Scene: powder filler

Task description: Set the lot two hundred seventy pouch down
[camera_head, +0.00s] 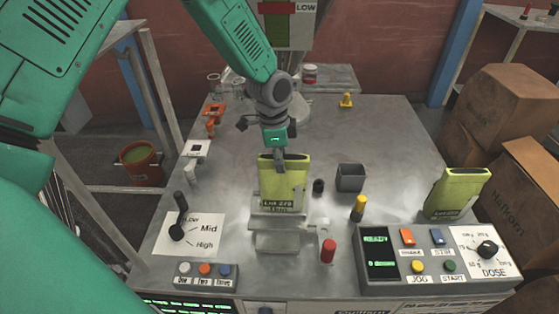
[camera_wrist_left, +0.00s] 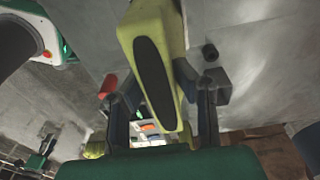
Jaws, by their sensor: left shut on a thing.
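A yellow-green pouch (camera_head: 282,184) is upright near the middle of the metal table (camera_head: 378,131). Its small dark label appears to read "Lot 270", though the last digits are blurred. My left gripper (camera_head: 281,160) is shut on the pouch's top from above. In the left wrist view the pouch (camera_wrist_left: 150,55) sits between the two fingers (camera_wrist_left: 165,95), and a dark oval shows on it. The pouch's bottom is just above or on a small metal stand (camera_head: 278,239); I cannot tell whether they touch. My right gripper is not in view.
A second yellow-green pouch (camera_head: 457,193) stands behind the dose panel (camera_head: 438,264) at right. A grey cup (camera_head: 350,177), a small black cylinder (camera_head: 318,186), a yellow post (camera_head: 358,208) and a red-capped post (camera_head: 328,250) are near the held pouch. A lever (camera_head: 178,226) stands at left.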

